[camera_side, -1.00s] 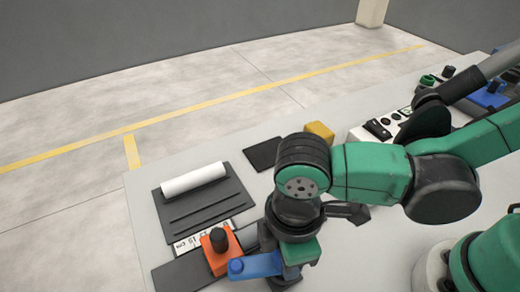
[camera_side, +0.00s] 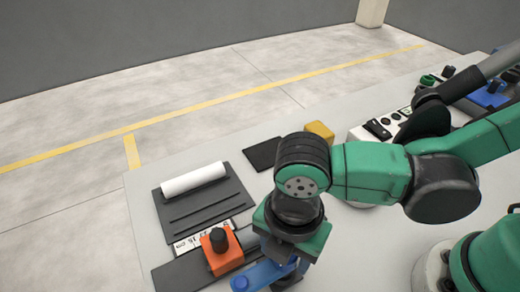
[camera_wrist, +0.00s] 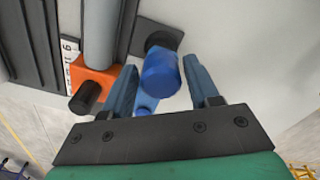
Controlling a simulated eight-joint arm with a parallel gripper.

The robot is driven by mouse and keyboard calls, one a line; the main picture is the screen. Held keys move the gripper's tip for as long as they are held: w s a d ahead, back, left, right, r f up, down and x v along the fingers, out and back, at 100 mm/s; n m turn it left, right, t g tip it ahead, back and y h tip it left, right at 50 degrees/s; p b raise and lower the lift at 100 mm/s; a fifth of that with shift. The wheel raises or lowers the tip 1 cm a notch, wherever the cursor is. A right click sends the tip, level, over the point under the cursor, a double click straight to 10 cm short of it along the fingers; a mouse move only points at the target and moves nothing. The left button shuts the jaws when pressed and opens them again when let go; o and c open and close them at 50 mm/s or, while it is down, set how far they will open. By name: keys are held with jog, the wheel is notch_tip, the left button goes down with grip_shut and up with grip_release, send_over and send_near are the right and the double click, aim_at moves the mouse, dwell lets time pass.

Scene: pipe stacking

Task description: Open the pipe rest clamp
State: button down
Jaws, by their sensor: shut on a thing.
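A blue clamp part (camera_side: 262,277) with a round cap at its left end shows at the bottom of the side view, partly hidden by my gripper. A smaller light blue piece (camera_wrist: 146,103) shows just below the knob. An orange block with a black knob (camera_side: 222,252) stands left of my gripper; it also shows in the wrist view (camera_wrist: 97,76). The side view hides my fingertips.
A white pipe (camera_side: 193,179) lies on a dark grooved rack (camera_side: 200,207). A grey pipe (camera_wrist: 100,35) meets the orange block. A white scale strip (camera_side: 205,237) lies beside it. A yellow block (camera_side: 319,130) and a black pad (camera_side: 264,153) are behind my gripper.

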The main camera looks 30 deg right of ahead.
jog(key=shift+s+a+n, duration=0.1)
jog(key=shift+a+n, duration=0.05)
jog(key=shift+n, duration=0.35)
jog(key=shift+c, duration=2.1)
grip_release()
jog(key=shift+r, duration=2.8)
jog(key=w+d+r+m+t, duration=0.1)
jog(key=w+d+m+t, duration=0.2)
jog(key=d+m, duration=0.7)
jog(key=w+d+r+m+t, duration=0.1)
jog(key=w+d+m+t, duration=0.3)
jog(key=d+m, duration=0.7)
jog(key=w+m, duration=0.2)
jog(key=m, duration=0.2)
jog(key=shift+d+r, duration=0.15)
jog(key=shift+r, duration=0.1)
